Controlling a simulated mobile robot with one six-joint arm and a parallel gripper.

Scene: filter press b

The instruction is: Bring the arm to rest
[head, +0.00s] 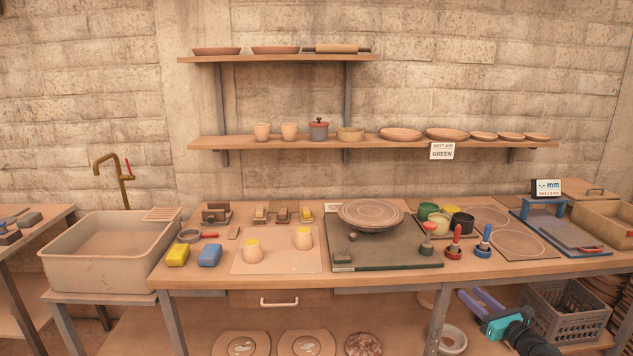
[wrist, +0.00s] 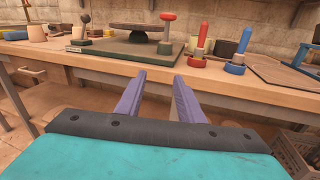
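My gripper (head: 483,304) shows at the lower right of the head view, in front of the workbench and below its top. In the wrist view its two purple fingers (wrist: 158,98) stand apart with nothing between them, so it is open and empty. My teal and black wrist is behind the fingers. The fingers point toward the front edge of the wooden workbench (wrist: 100,55) and do not appear to touch it.
A grey crate (head: 566,312) stands right of my gripper under the bench. The bench top (head: 400,275) carries a turntable (head: 370,215), red-handled and blue-handled tools (head: 484,241), and glaze pots (head: 440,222). A sink (head: 110,250) is at left.

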